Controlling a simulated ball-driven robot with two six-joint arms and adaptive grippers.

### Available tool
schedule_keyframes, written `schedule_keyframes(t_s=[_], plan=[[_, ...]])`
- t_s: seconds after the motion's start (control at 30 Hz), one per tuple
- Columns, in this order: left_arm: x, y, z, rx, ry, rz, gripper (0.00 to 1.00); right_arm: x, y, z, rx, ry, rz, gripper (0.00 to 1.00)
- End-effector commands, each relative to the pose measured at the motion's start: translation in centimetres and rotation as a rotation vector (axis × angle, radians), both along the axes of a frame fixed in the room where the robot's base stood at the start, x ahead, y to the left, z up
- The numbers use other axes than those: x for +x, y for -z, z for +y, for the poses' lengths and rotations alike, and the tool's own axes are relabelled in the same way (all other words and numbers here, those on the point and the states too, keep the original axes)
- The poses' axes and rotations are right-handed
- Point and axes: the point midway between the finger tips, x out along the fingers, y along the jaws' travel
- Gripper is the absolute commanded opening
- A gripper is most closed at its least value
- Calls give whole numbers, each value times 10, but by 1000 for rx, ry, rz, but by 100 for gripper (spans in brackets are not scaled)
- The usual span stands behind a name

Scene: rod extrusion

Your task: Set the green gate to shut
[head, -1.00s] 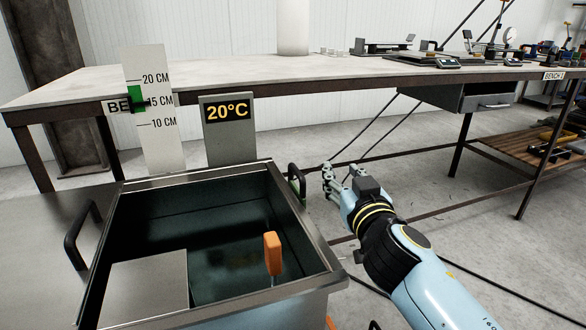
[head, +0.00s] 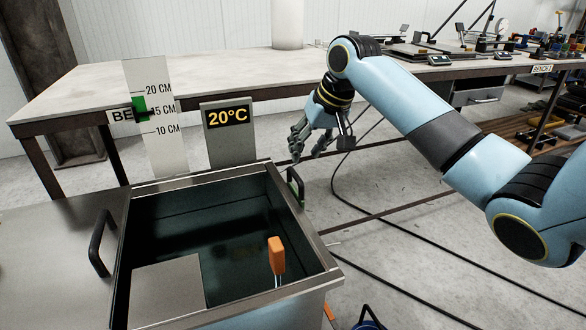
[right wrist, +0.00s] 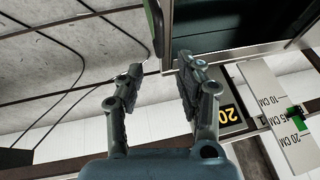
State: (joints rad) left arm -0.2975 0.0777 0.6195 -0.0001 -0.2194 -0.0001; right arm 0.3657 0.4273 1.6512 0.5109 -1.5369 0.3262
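A small green part (head: 296,195), perhaps the gate, shows low behind a black handle (head: 294,182) on the right wall of the metal tank (head: 313,233). How the gate is set cannot be told. In the right wrist view a green strip (right wrist: 149,14) shows beside the black handle (right wrist: 158,30) at the top. My right gripper (head: 308,152) is just above and beyond the handle, fingers pointing down, apart from it. Its fingers are open and empty in the right wrist view (right wrist: 160,72). My left gripper is not in view.
An orange-handled tool (head: 276,250) stands in the tank. A level scale (head: 152,110) with a green marker (head: 139,108) and a 20°C display (head: 228,145) stand behind it. A long bench (head: 220,82) runs across the back. Dark cables lie on the floor to the right.

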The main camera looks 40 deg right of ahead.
Motion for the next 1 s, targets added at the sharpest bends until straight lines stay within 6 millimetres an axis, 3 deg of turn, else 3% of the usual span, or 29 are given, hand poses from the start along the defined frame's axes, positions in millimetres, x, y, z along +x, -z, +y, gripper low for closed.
schedule_keyframes(t_s=[0.1,0.3,0.73,1.0], plan=[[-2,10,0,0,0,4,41,11,26,3,3,1,1,36],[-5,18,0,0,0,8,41,24,54,6,1,2,0,36],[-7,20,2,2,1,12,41,29,64,6,-2,1,-3,36],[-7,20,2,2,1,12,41,29,64,6,-1,2,-2,2]])
